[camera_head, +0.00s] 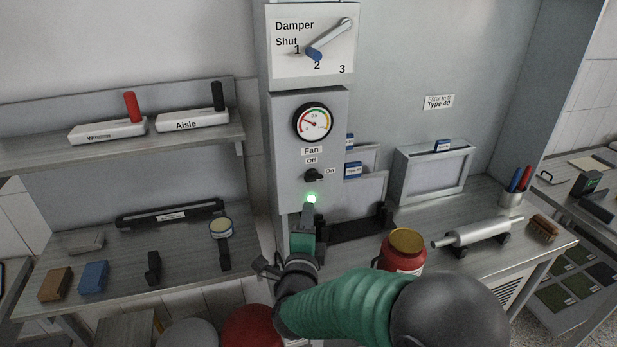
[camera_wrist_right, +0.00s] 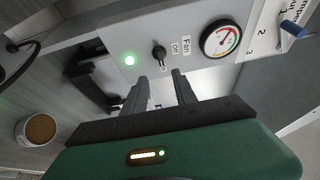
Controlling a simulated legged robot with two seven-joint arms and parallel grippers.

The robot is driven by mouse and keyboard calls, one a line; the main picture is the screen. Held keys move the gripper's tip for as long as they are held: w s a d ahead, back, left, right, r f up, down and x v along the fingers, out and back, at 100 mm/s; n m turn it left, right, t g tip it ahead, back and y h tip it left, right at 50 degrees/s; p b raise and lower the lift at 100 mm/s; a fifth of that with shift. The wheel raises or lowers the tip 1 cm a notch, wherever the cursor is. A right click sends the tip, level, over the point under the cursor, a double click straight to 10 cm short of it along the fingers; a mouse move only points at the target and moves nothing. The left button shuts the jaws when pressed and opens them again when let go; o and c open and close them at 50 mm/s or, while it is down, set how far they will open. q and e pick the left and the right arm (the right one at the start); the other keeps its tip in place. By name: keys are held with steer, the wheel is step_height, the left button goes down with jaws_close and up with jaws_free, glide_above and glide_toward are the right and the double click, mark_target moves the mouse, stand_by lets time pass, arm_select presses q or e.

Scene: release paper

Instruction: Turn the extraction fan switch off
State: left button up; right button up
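The fan switch (camera_head: 314,175) is a small black rotary knob on the grey control box, with an Off label above it and an On label to its right. Its handle appears to point toward On. A green lamp (camera_head: 311,198) glows below it. The knob (camera_wrist_right: 158,52) and lamp (camera_wrist_right: 129,60) also show in the right wrist view. My right gripper (camera_head: 307,212) is below the knob in the head view. In the wrist view its two fingers (camera_wrist_right: 166,82) are apart, with nothing between them, and short of the knob. My left gripper is not in view.
A gauge (camera_head: 313,122) sits above the switch, and a damper lever (camera_head: 330,38) above that. A shelf (camera_head: 130,150) is left of the box; a metal roller (camera_head: 470,235) lies on the right bench.

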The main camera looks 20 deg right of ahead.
mark_target(313, 181)
steer(key=p+x, duration=0.4)
steer(key=x, duration=1)
steer(key=shift+w+d, duration=0.15)
steer(key=shift+f, duration=0.1)
steer(key=c, duration=0.5)
jaws_close()
